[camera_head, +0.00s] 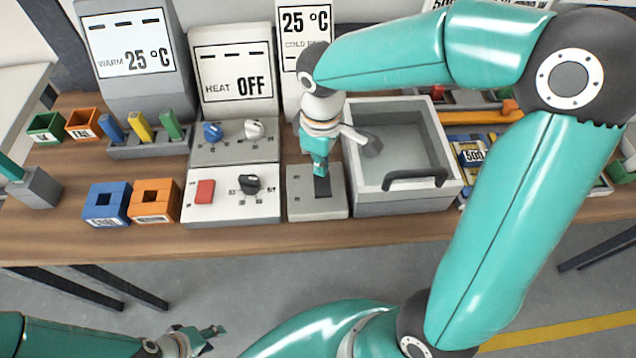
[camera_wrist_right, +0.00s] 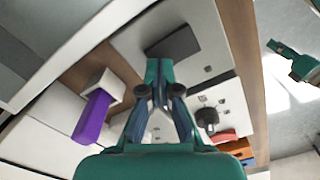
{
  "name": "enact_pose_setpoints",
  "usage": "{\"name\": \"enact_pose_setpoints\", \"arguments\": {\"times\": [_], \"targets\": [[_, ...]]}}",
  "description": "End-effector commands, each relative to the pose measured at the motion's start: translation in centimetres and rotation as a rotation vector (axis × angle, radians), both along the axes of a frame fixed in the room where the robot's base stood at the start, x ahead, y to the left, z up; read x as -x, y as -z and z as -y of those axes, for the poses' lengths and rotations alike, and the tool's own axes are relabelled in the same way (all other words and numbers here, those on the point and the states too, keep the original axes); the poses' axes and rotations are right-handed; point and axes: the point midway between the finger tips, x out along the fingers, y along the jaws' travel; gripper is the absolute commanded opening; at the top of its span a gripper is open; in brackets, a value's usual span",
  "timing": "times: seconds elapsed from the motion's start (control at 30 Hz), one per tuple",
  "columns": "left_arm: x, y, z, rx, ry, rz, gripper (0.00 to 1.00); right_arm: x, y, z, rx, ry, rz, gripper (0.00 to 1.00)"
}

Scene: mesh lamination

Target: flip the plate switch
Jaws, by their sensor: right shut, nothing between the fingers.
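The plate switch (camera_head: 323,186) is a dark rocker on a small grey panel (camera_head: 306,207) at the middle of the bench. In the right wrist view the dark rocker (camera_wrist_right: 174,44) shows just beyond my fingertips. My right gripper (camera_head: 320,170) points down over the panel, shut and empty, its tips at or close above the switch's far end; I cannot tell whether they touch. It also shows in the right wrist view (camera_wrist_right: 157,88). My left gripper (camera_head: 210,337) hangs low in front of the bench, away from the panel; its opening is unclear.
A grey basin (camera_head: 447,190) with a dark handle stands right of the panel. A white panel (camera_head: 225,210) with a red switch (camera_head: 205,191) and black knob (camera_head: 249,184) is to its left. A display (camera_head: 235,72) reads HEAT OFF. A purple handle (camera_wrist_right: 93,117) shows beside my right gripper.

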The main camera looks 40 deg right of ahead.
Motion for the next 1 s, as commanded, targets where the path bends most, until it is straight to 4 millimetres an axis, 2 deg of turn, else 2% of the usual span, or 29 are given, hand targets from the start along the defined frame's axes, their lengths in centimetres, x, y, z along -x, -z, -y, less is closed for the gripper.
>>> {"name": "enact_pose_setpoints", "arguments": {"times": [1.0], "targets": [[0.0,1.2,0.0,0.0,0.0,0.0,0.4,0.0,1.4,-0.1,0.0,-0.001,-0.001,0.0]]}}
